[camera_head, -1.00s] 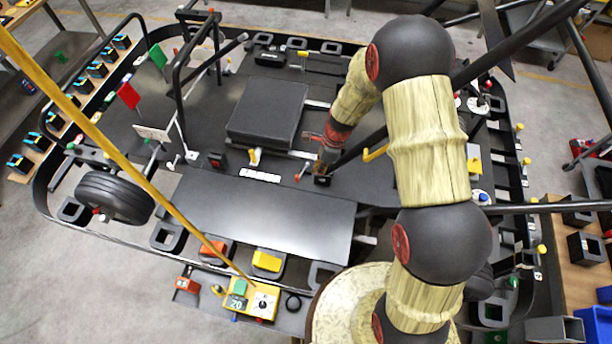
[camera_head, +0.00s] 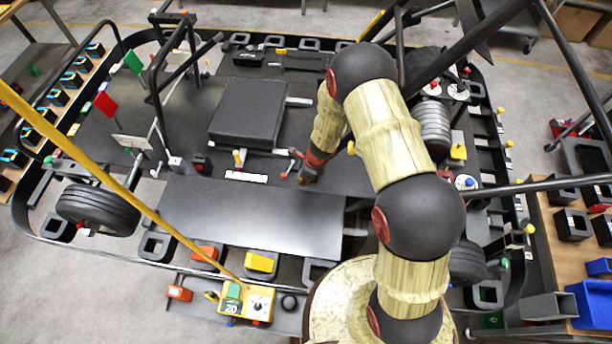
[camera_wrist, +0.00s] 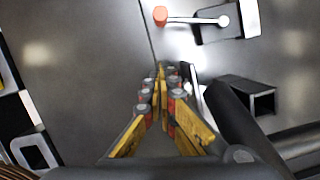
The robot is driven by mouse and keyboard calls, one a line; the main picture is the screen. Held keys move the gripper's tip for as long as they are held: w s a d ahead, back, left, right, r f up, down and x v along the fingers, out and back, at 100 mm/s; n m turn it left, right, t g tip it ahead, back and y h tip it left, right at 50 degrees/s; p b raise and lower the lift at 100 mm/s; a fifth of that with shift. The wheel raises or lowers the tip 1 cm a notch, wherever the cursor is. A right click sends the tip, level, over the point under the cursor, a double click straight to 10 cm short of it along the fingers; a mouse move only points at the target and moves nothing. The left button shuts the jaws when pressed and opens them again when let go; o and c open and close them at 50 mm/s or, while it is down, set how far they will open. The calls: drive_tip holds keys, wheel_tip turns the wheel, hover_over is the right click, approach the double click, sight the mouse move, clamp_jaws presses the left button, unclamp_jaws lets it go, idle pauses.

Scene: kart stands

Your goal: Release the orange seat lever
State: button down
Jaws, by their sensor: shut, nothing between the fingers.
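The orange seat lever (camera_wrist: 190,18) shows at the top of the wrist view, with an orange knob on a thin pale rod that runs right to a round pivot on a dark bracket. In the head view the lever (camera_head: 296,153) is small, beside the lower right of the black seat (camera_head: 247,112). My gripper (camera_wrist: 161,70) is shut and empty, its yellow fingers together. In the wrist view the fingertips lie below the knob, with a visible gap in the picture.
A dark open square tube (camera_wrist: 262,101) and dark bars stand right of the fingers in the wrist view. A yellow-knobbed lever (camera_head: 238,158) stands left of my gripper. A flat grey panel (camera_head: 250,215) lies in front, and a yellow pole (camera_head: 110,175) crosses the left side.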

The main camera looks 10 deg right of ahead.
drive_tip(key=shift+w+a+r+p, duration=0.15)
drive_tip(key=shift+w+a+p, duration=0.55)
drive_tip(key=shift+a, duration=0.4)
drive_tip(key=shift+w+a, duration=0.35)
drive_tip(key=shift+a, duration=0.2)
drive_tip(key=shift+w+a, duration=0.1)
drive_tip(key=shift+a, duration=0.2)
drive_tip(key=shift+w+a+m+p, duration=0.3)
drive_tip(key=shift+a+m+p, duration=0.2)
drive_tip(key=shift+a, duration=0.4)
drive_tip(key=shift+w+a, duration=0.15)
